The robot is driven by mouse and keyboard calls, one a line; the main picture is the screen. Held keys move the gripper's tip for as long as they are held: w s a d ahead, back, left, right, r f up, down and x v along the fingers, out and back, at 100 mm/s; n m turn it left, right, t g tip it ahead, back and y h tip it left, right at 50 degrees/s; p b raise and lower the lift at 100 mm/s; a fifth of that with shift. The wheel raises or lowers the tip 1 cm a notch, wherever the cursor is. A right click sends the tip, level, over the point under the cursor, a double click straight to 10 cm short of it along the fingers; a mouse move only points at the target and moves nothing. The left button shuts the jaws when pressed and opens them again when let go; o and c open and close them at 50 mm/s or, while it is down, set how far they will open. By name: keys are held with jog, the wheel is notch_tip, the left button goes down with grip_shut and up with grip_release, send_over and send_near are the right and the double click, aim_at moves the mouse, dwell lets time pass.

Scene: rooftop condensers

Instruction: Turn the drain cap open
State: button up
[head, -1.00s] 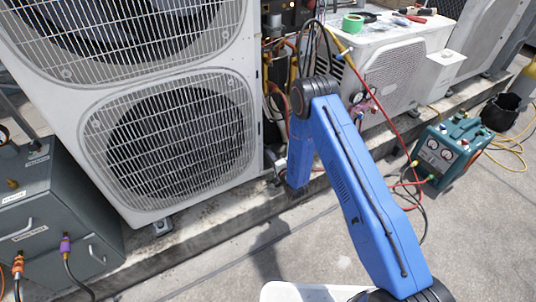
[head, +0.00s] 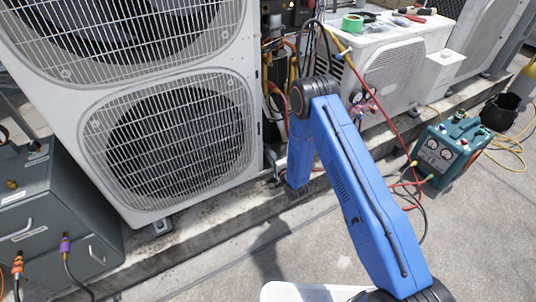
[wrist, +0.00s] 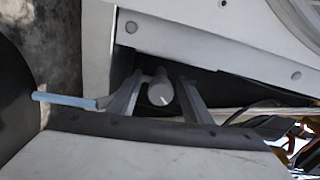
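The drain cap (wrist: 160,92) is a small pale round knob with a short line mark on its face. It sits in a dark recess under the white panel edge in the wrist view. My gripper (wrist: 161,80) has one finger on each side of it, with dark gaps showing between fingers and cap, so it looks open around the cap. In the head view my blue arm reaches down beside the lower corner of the large condenser (head: 180,140); the cap cannot be made out there, and the gripper is mostly hidden.
A pale blue rod (wrist: 65,98) lies left of my fingers in the wrist view. Cables (wrist: 260,118) run at the right. A grey case (head: 50,215) stands left, a teal gauge unit (head: 450,150) right. Red and yellow hoses hang behind my arm.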

jog(key=v, duration=1.7)
jog(key=shift+s, duration=0.2)
jog(key=shift+d, duration=0.15)
